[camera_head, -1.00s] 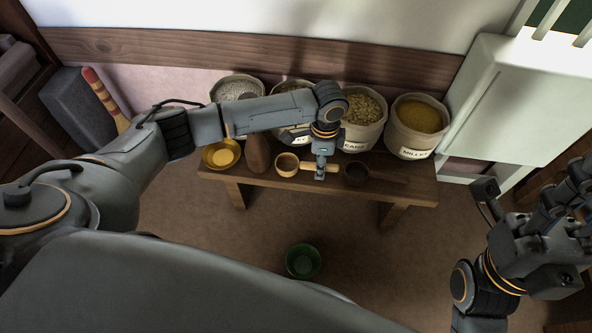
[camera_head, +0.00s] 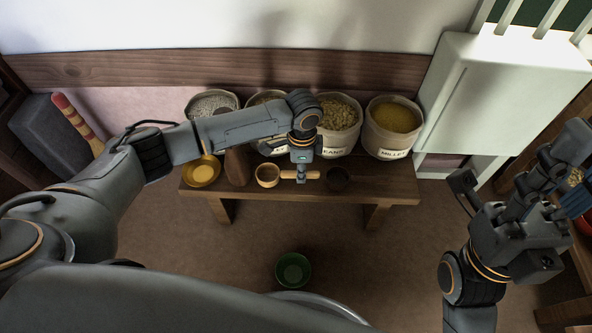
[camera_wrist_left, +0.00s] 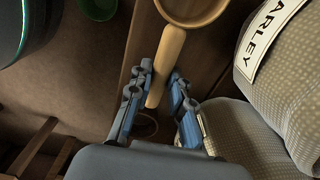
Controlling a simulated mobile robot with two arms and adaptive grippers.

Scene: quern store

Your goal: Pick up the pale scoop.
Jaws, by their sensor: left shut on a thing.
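The pale scoop (camera_head: 267,175) is a light wooden cup with a straight handle, by the front of the bench (camera_head: 398,190). My left gripper (camera_head: 301,178) comes down from above and is shut on its handle, right of the cup. In the left wrist view the pale handle (camera_wrist_left: 168,58) runs between the fingers (camera_wrist_left: 158,103), with the cup beyond at the top. I cannot tell whether the scoop touches the bench. My right gripper (camera_head: 568,178) is at the right, away from the bench; its jaws are unclear.
A dark scoop (camera_head: 339,179) lies just right of the pale handle. A yellow bowl (camera_head: 201,171) and a brown object (camera_head: 237,166) stand to the left. Several sacks, one a millet sack (camera_head: 392,128), line the back. A green bowl (camera_head: 293,269) is on the floor.

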